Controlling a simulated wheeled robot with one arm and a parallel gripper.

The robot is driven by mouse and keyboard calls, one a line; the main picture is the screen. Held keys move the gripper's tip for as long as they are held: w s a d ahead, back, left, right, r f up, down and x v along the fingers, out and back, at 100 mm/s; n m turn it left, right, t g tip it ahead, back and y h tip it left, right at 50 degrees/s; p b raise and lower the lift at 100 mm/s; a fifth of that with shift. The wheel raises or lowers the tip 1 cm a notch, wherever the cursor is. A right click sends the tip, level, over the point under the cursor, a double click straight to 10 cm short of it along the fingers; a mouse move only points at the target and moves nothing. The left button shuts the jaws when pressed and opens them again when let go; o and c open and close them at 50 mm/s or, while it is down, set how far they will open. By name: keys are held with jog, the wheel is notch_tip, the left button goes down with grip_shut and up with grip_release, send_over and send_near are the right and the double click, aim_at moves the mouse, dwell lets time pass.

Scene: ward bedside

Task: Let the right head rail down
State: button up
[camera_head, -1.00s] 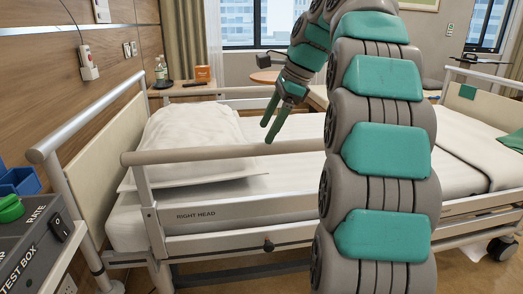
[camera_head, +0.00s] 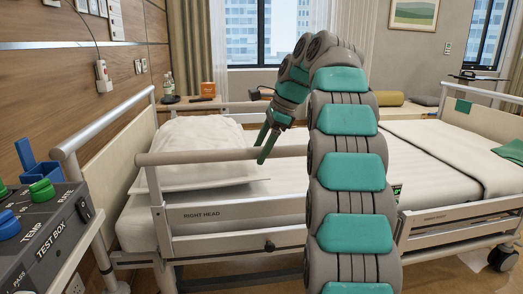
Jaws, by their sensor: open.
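The right head rail (camera_head: 225,156) is raised along the near side of the bed, with a tan top bar and a lower panel marked RIGHT HEAD (camera_head: 201,215). A small dark knob (camera_head: 269,246) sits on the lower bar below the panel. My gripper (camera_head: 263,149) points down at the rail's top bar, right of its middle, with its green fingers apart and nothing between them. The fingertips overlap the bar in the picture; I cannot tell whether they touch it. My arm hides the rail's right end.
A grey test box (camera_head: 45,235) with coloured knobs stands at the lower left near the headboard (camera_head: 108,160). A pillow (camera_head: 195,150) lies behind the rail. The right foot rail (camera_head: 460,215) is at the right. A bedside table with bottles stands behind the bed.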

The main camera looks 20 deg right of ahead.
jog(key=shift+c, duration=0.3)
grip_shut()
dwell(1.1)
